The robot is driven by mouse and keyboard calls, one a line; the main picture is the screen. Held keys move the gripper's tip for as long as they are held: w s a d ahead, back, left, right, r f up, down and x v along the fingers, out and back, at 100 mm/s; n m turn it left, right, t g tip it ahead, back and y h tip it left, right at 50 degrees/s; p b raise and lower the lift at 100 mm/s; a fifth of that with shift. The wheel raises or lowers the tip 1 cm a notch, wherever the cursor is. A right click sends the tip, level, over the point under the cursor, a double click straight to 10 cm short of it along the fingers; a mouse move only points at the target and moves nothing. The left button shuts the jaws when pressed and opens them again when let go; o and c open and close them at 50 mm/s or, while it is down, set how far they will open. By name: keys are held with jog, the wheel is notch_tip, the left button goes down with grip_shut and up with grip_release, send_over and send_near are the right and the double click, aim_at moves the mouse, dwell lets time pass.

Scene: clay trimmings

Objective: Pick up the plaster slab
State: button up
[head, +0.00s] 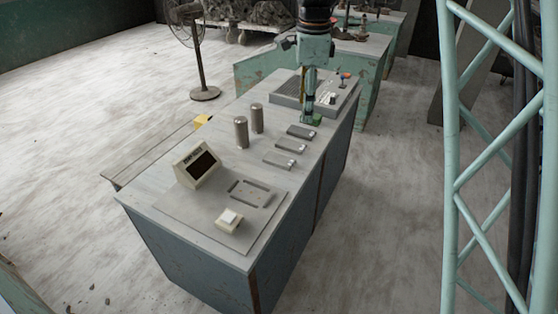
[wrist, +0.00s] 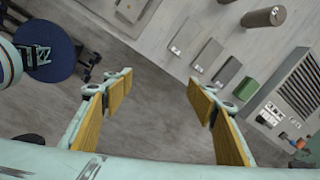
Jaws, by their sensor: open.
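Flat grey slabs lie in a row on the bench: a far one (head: 300,131), a middle one (head: 290,145) and a near one (head: 279,158). Each has a small pale patch at one end. I cannot tell which is the plaster slab. In the wrist view the row shows at upper right, with one slab (wrist: 228,72) beside a green block (wrist: 246,88). My gripper (wrist: 160,80) is open, with nothing between its yellow-padded fingers; floor shows beyond them. In the head view it hangs over the bench near the far slab, partly covering the green block.
Two metal cylinders (head: 241,132) (head: 257,118) stand left of the slabs. A grey ribbed panel (head: 288,90) lies at the bench's far end. A cream display box (head: 196,165) and a white-topped block (head: 229,218) stand at the near end. A lattice post (head: 449,170) rises at right.

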jog(key=w+a+f+m+p, duration=0.1)
jog(key=w+a+f, duration=0.3)
jog(key=f, duration=0.4)
jog(key=w+a+f+m+g+p, duration=0.1)
jog(key=w+a+f+m, duration=0.3)
jog(key=w+f, duration=0.2)
notch_tip(320, 180, down, 2)
jog(key=shift+a, duration=0.35)
jog(key=shift+f, duration=0.1)
send_over(279, 159)
jog(key=shift+w+d+f+b, duration=0.1)
jog(key=shift+f+b, duration=0.1)
jog(key=shift+f, duration=1.9)
jog(key=shift+w+d+f+b, duration=0.1)
jog(key=shift+f+b, duration=0.1)
jog(key=shift+f, duration=1.9)
jog(key=shift+f, duration=0.1)
jog(key=shift+s+a+f+b, duration=0.15)
jog(key=shift+f+b, duration=0.35)
jog(key=shift+f, duration=2)
jog(key=shift+c, duration=0.8)
jog(key=c, duration=0.9)
